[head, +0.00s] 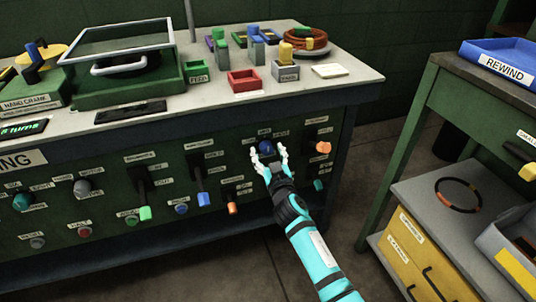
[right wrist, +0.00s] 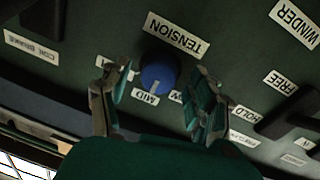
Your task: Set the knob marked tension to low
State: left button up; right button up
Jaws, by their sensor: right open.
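The blue tension knob (right wrist: 158,73) is on the dark green panel under the TENSION label (right wrist: 178,37) in the right wrist view. Its pale pointer line aims at the MID label (right wrist: 145,97). Another label beside it, ending in W (right wrist: 177,97), is partly hidden by a finger. My right gripper (right wrist: 160,84) is open, with one finger on each side of the knob; I cannot tell whether either touches it. In the head view the knob (head: 265,147) shows between the fingers of my right gripper (head: 268,158). My left gripper is not in view.
A black lever (head: 200,178) stands left of the knob on the panel. The bench top (head: 350,85) holds coloured bins and a cable coil (head: 303,40). Floor is clear before the panel.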

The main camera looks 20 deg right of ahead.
jog(key=shift+w, duration=0.25)
jog(key=c, duration=1.1)
jog(key=shift+c, duration=0.2)
